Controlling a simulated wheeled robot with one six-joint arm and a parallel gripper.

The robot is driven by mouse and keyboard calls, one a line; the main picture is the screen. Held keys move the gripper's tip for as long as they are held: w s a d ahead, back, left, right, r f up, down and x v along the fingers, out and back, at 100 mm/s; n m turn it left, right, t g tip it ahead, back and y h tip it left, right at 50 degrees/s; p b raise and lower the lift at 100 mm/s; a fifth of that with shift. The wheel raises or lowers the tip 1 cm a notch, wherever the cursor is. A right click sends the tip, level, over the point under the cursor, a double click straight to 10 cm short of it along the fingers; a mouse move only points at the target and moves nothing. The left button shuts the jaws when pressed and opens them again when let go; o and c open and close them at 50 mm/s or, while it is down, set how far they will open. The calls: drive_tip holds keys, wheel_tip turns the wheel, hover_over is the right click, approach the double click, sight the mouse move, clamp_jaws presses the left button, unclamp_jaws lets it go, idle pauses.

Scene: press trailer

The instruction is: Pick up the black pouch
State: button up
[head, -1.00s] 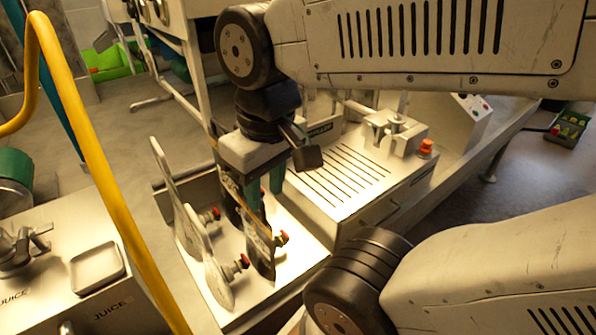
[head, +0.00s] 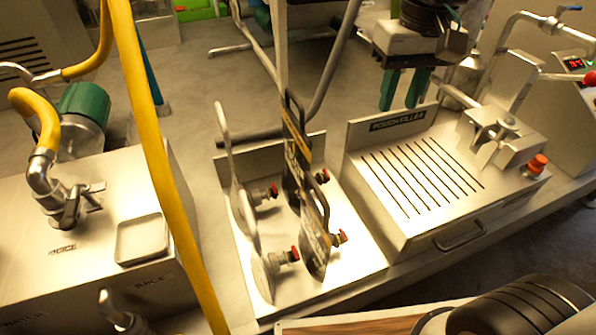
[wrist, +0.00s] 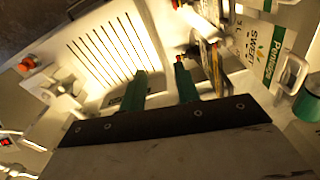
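Two black pouches with printed lettering and looped tops stand upright in the metal tray (head: 345,285). One black pouch (head: 290,178) is at the back, the other black pouch (head: 316,250) is in front. Each has a red-capped spout near it. My gripper (head: 400,98) has two green fingers, held apart, pointing down behind the slotted filler box, right of and above the pouches. In the wrist view my gripper (wrist: 160,72) shows nothing between its fingers. The pouches are partly seen there, beyond the right finger.
Two pale pouches (head: 265,275) stand left of the black ones in the same tray. The slotted pouch filler (head: 420,185) with a clamp and orange knob adjoins on the right. A yellow hose (head: 150,150) runs down the left, near the juice counter (head: 80,280).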

drive_tip(key=w+a+f+n, duration=0.1)
drive_tip(key=w+a, duration=0.6)
hover_over(296, 118)
drive_tip(key=f, duration=0.3)
drive_tip(key=shift+d+n+g, duration=0.2)
drive_tip(key=shift+n+g, duration=0.1)
drive_tip(key=shift+a+f, duration=0.15)
drive_tip(key=shift+f, duration=0.1)
wheel_tip(296, 118, down, 7)
drive_tip(key=shift+s+f, duration=0.1)
clamp_jaws()
